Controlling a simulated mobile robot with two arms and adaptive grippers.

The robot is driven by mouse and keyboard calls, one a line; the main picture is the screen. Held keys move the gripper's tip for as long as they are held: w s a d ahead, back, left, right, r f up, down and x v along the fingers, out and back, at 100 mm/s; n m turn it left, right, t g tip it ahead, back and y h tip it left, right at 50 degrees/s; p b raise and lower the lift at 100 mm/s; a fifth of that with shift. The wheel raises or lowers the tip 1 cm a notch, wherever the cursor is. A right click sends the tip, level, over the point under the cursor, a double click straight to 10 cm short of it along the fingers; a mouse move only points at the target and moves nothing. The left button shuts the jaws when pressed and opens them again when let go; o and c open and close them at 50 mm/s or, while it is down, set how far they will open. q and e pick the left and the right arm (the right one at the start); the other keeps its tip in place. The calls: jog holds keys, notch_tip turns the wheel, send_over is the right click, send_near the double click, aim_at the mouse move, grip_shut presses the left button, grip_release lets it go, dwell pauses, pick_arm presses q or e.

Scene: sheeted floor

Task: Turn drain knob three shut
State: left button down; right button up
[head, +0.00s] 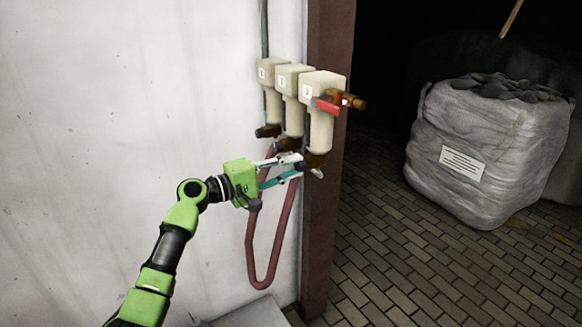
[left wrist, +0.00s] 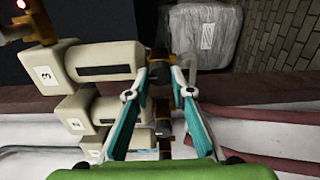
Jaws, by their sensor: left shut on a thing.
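Drain unit three is the nearest cream housing (head: 322,88) in the head view; in the left wrist view its housing (left wrist: 98,62) carries a "3" label. Its drain knob (head: 316,160) is the dark brass piece at the lower end; it also shows in the left wrist view (left wrist: 160,60). My left gripper (head: 299,163) reaches it from the left, with its fingers shut on the knob from both sides. The fingertips partly hide the knob, and its turn angle is hard to tell. My right gripper is not in view.
Two similar units, the middle one (head: 290,92) and the far one (head: 269,90), stand close behind along the white wall. A red lever (head: 327,105) and brass outlet (head: 354,103) stick out from unit three. A red hose (head: 252,250) hangs below. A big grey bag (head: 485,150) stands right.

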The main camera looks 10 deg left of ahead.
pick_arm(q)
jog(key=c, duration=1.8)
grip_release()
jog(key=shift+a, duration=0.1)
jog(key=v, duration=1.2)
